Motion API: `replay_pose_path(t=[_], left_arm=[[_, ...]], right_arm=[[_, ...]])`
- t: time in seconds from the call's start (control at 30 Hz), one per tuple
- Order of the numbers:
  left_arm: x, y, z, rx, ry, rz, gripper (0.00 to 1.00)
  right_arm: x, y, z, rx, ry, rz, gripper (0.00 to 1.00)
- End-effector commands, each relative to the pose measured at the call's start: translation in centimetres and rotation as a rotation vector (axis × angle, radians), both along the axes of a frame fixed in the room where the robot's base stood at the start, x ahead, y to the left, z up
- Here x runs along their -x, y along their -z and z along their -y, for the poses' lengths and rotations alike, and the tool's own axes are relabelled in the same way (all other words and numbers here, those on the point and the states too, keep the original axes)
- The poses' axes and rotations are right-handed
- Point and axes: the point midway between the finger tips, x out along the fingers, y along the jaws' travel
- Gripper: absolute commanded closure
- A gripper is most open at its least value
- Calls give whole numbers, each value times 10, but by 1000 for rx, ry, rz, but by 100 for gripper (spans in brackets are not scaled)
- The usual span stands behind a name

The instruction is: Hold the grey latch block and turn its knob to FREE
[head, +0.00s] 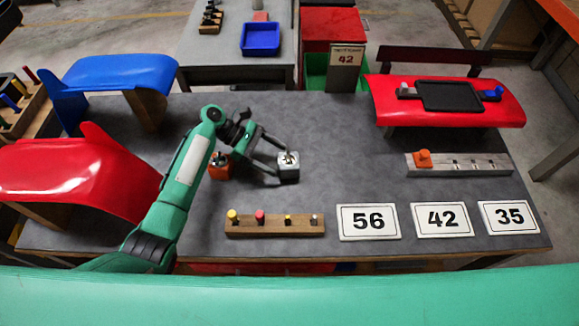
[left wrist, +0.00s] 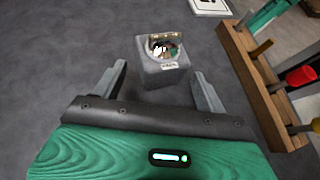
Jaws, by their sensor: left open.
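The grey latch block (head: 288,167) stands on the grey table right of my left gripper (head: 268,160). In the left wrist view the grey latch block (left wrist: 162,62) lies ahead, between the lines of the two fingers. My left gripper (left wrist: 158,88) is open and empty, its fingertips close to the block's near side. An orange-red block (head: 220,166) with a dark top stands just left of the gripper, partly hidden by my arm. My right gripper is not in view.
A wooden rack (head: 275,226) with several coloured pegs stands in front of the block. Number cards (head: 368,222) lie to its right. A metal rail (head: 460,165) with an orange knob is at right. Red and blue kart panels (head: 110,72) stand at left. The table's middle is clear.

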Motion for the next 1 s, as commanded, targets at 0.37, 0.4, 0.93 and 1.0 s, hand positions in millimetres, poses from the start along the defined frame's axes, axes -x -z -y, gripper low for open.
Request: replay_pose_path(t=[0.37,0.4,0.93,1.0], left_arm=[[11,18,34,1,0,-2,26],[11,19,35,1,0,-1,26],[11,21,37,0,0,1,42],[11,21,37,0,0,1,42]], right_arm=[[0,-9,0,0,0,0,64],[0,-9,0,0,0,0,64],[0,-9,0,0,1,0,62],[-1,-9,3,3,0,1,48]])
